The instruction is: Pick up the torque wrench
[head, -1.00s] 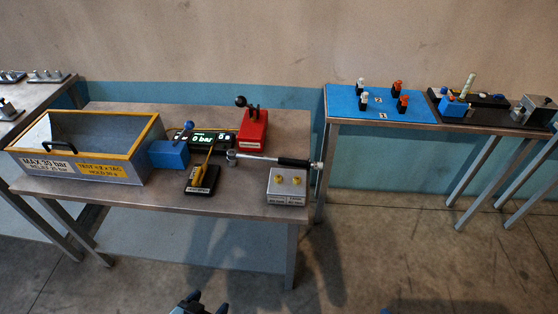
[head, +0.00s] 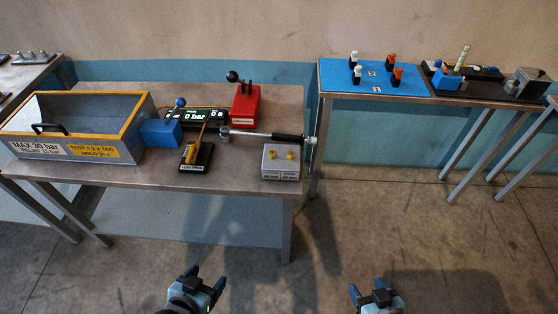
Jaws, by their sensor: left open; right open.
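The torque wrench (head: 262,135) lies near the right end of the nearer table, a silver shaft with a black grip. Its round head is at the left, and the grip end reaches the table's right edge. My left gripper (head: 205,278) is open and empty, low in the head view, in front of the table and well short of the wrench. My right gripper (head: 373,287) is open and empty, over the floor to the right of the left one.
The nearer table (head: 235,180) also bears a yellow-rimmed bin (head: 128,130), a blue block (head: 161,132), a display box (head: 218,113), a red block (head: 245,104) and a black stand with a yellow part (head: 196,158). A second table with a blue mat (head: 338,78) stands at the right.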

